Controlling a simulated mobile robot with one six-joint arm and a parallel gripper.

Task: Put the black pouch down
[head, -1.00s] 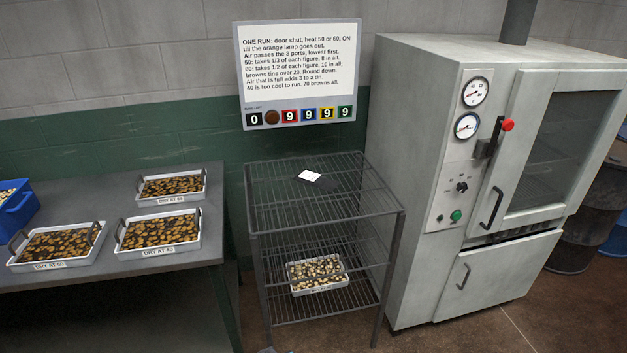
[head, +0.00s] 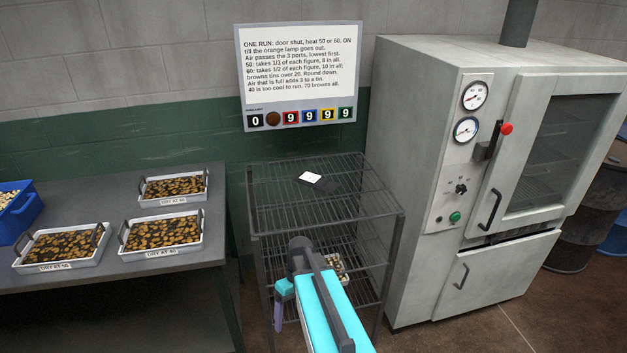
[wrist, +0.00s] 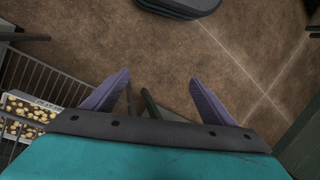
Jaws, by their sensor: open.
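The black pouch (head: 328,184), a flat dark shape with a white patch (head: 311,177) on it, lies on the top shelf of the wire rack (head: 275,222). My gripper (head: 281,303) is in front of the rack, lower than the top shelf and apart from the pouch. The pouch does not show in the wrist view.
A tin of pale pieces (head: 336,266) sits on the rack's lower shelf, partly hidden by my arm. A table (head: 100,272) with several labelled trays and a blue bin (head: 22,220) stands left. A grey oven cabinet (head: 420,120), door shut, stands close right of the rack.

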